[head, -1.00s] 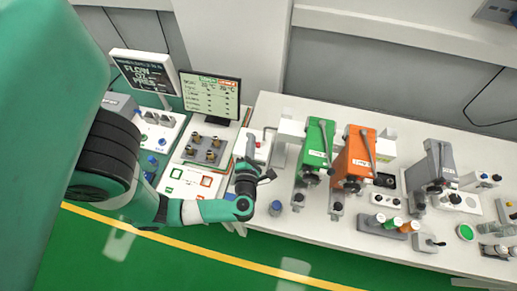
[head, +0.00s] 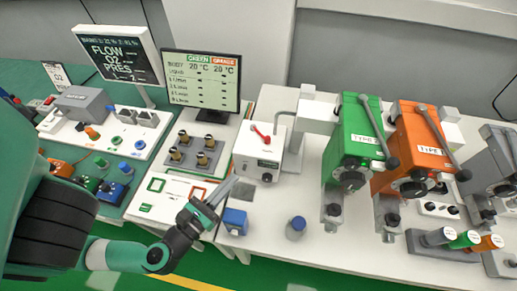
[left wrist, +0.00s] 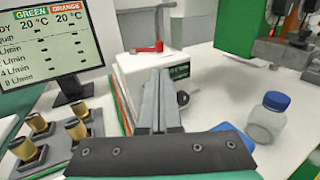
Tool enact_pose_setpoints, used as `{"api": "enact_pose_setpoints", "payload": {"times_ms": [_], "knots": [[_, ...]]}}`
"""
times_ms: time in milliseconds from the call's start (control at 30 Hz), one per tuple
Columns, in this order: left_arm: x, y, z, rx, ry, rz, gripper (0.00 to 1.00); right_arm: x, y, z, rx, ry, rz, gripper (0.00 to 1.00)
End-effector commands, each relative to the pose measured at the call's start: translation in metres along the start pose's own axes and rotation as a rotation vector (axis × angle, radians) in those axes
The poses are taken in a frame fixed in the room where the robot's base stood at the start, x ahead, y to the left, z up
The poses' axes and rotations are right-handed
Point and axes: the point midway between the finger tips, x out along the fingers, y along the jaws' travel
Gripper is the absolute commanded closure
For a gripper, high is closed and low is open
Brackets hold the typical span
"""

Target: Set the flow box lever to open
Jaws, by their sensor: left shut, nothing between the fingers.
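The flow box (head: 258,158) is a small white box on the bench with a red lever (head: 262,133) on top. The left wrist view shows the box (left wrist: 133,72) ahead of the fingers and its red lever (left wrist: 146,48) beyond the fingertips. My left gripper (head: 234,181) is shut and empty, in front of the box and lower than the lever in the picture. Its fingers (left wrist: 160,74) hide part of the box's front in the wrist view. The fingertips look apart from the lever. My right gripper is not in view.
A monitor (head: 201,80) and brass fittings (head: 196,148) stand to the left. Green (head: 353,140) and orange (head: 411,150) vaporizers stand to the right. A blue-capped bottle (head: 296,228) and a blue block (head: 235,221) are near the bench front.

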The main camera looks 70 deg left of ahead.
Motion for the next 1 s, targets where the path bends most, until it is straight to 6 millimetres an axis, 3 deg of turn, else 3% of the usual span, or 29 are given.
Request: {"api": "enact_pose_setpoints", "payload": {"times_ms": [333,467,800,1000], "knots": [[0.026,0.003,0.003,-0.004,-0.005,0.011,1.0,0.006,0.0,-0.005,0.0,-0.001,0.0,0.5],[0.045,0.003,0.004,-0.004,-0.006,0.012,1.0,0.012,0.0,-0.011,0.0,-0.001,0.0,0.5],[0.115,0.002,0.005,-0.004,-0.007,0.005,1.0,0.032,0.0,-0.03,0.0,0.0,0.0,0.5],[0.134,0.002,0.002,-0.003,-0.004,0.003,1.0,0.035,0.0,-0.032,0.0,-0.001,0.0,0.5]]}}
